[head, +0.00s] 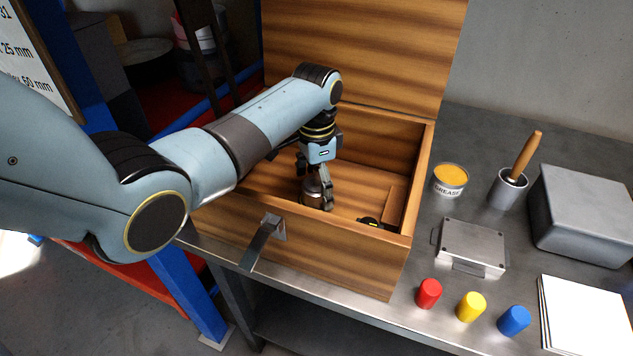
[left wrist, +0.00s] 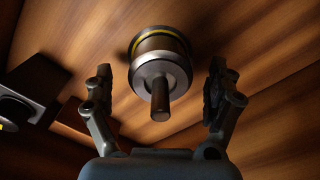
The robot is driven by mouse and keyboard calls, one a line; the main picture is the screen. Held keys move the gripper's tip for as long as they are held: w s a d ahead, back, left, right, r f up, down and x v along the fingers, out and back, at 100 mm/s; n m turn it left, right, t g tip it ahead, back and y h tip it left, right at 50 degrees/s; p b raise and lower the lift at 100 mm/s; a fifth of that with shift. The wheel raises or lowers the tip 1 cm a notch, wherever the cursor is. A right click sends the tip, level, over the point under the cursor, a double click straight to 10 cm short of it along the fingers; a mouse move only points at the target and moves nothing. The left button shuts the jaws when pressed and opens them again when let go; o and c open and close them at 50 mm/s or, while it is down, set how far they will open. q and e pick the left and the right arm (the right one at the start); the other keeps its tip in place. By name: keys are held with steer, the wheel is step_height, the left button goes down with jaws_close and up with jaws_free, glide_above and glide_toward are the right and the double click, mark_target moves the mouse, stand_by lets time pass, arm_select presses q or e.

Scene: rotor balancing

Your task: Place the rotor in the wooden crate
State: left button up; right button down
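The wooden crate (head: 340,255) stands on the bench with its lid up. The rotor (left wrist: 158,62), a grey metal cylinder with a dark, yellow-striped rim and a short shaft, shows in the left wrist view against the crate's wooden inside, its shaft toward the camera. My left gripper (head: 316,180) reaches down into the crate. In the left wrist view its fingers (left wrist: 162,92) are spread on either side of the rotor, with visible gaps, and hold nothing. In the head view the fingers partly hide the rotor. My right gripper is not in view.
A dark object (head: 372,222) lies in the crate's right part, near a wooden divider (head: 392,205). Right of the crate are a grease tin (head: 450,182), a metal box (head: 470,248), red (head: 429,293), yellow (head: 471,306) and blue (head: 514,321) cylinders. The crate walls surround my gripper.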

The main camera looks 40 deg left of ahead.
arm_select(q)
steer(key=shift+s+f, duration=0.1)
step_height(320, 180, up, 12)
steer(key=shift+r, duration=0.1)
stand_by(0.4)
